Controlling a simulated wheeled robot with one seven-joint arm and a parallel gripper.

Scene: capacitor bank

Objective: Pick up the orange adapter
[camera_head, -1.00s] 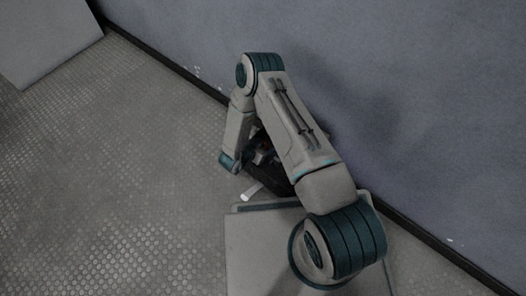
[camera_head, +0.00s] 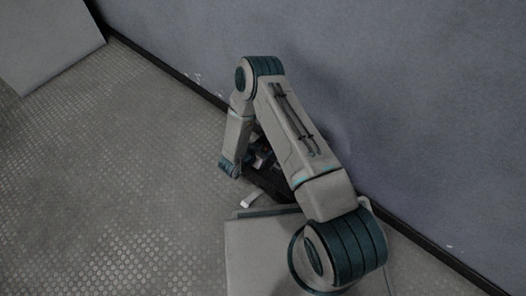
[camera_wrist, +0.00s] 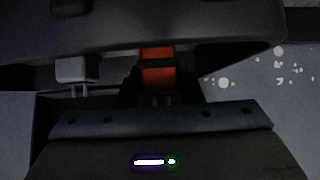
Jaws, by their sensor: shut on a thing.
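The orange adapter (camera_wrist: 158,77) shows in the middle of the wrist view, with a dark band across it. My gripper (camera_wrist: 160,88) is shut on it, with dark finger parts at either side. The adapter's lower end is hidden by the gripper.
A dark tray (camera_head: 268,183) with small items lies under my arm in the head view. A pale plug-like piece with two prongs (camera_wrist: 76,70) shows left of the adapter in the wrist view. A wall (camera_head: 420,110) rises close on the right. The patterned floor (camera_head: 110,180) at left is clear.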

